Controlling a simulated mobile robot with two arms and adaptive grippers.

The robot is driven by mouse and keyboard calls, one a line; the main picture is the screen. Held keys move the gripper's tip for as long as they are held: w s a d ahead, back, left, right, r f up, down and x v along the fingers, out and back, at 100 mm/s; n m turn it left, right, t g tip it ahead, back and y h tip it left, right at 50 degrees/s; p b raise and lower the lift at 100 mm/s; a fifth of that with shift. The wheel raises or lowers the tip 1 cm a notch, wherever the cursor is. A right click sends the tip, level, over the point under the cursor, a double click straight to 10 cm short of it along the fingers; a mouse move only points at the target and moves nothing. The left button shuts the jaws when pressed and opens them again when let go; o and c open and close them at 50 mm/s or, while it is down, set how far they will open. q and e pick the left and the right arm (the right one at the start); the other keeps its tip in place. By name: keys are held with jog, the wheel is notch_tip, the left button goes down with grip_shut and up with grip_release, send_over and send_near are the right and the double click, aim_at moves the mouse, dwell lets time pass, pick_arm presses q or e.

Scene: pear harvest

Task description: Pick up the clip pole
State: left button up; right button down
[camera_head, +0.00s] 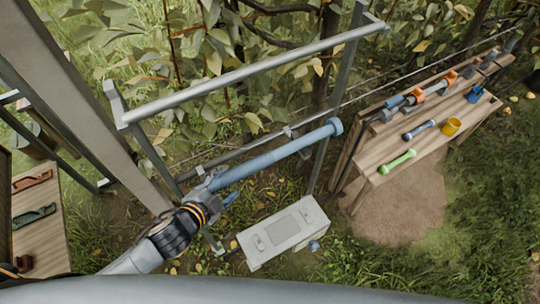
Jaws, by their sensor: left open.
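A blue-grey pole (270,160) with a round blue end cap slants across the middle, in front of a grey metal frame. A thinner long dark pole (370,97) runs behind it up to the right, along the far side of the right table. I cannot tell for certain which one is the clip pole. My left gripper (217,190) comes in from the lower left and is open at the near end of the blue-grey pole. Whether they touch is unclear, as the fingers blend with the pole. My right gripper is not in view.
The grey frame (245,75) stands around the work area. A pale box (268,252) stands on the ground below. The wooden table (375,172) at right holds green and blue tools, a yellow cup (451,127) and a blue cup (475,94). Leafy branches crowd behind.

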aim_at(231, 178)
pick_arm(q)
jog(key=shift+p+x, duration=0.6)
jog(key=shift+x, duration=2.3)
jog(key=shift+r, duration=0.2)
grip_shut()
